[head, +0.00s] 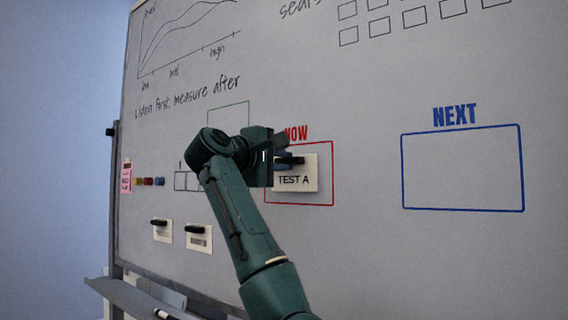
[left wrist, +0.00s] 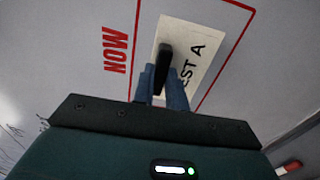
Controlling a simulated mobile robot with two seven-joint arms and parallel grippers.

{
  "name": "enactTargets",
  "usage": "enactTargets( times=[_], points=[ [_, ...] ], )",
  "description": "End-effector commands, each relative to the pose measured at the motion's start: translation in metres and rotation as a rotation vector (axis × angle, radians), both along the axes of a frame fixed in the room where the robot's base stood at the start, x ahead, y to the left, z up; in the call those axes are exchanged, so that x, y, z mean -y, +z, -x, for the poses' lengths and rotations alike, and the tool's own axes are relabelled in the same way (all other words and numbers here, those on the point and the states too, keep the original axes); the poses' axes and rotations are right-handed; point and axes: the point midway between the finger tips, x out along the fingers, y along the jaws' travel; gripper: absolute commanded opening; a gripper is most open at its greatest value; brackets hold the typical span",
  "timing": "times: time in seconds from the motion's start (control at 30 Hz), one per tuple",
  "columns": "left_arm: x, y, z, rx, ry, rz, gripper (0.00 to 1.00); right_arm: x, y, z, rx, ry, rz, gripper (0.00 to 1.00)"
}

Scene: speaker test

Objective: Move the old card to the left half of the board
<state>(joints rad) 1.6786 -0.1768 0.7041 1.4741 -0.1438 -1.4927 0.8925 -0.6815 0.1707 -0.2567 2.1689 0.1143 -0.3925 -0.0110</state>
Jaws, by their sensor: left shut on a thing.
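A cream card marked TEST A (head: 293,180) is at the whiteboard (head: 360,250), inside the red box labelled NOW (head: 333,185). My left gripper (head: 284,160) is shut on the black handle on the card's upper part. In the left wrist view the card (left wrist: 200,48) lies tilted in the picture, and the fingers (left wrist: 162,88) close around its handle (left wrist: 164,62). I cannot tell whether the card still touches the board. My right gripper is not in view.
A green box (head: 228,105) left of NOW is partly hidden by my left arm. The blue NEXT box (head: 463,209) at right is empty. Two cards with black handles (head: 162,234) (head: 199,243) and small coloured magnets (head: 148,181) are at lower left. A tray (head: 130,297) runs below.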

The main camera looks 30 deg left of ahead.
Motion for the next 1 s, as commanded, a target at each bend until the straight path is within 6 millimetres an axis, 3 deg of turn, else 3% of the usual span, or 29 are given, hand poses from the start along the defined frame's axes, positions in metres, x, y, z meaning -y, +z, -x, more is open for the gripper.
enactTargets(
  times=[1.0],
  points=[
    [-0.003, -0.001, 0.031, 0.0, 0.001, 0.0, 0.0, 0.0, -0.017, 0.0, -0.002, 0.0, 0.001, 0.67]
  ],
)
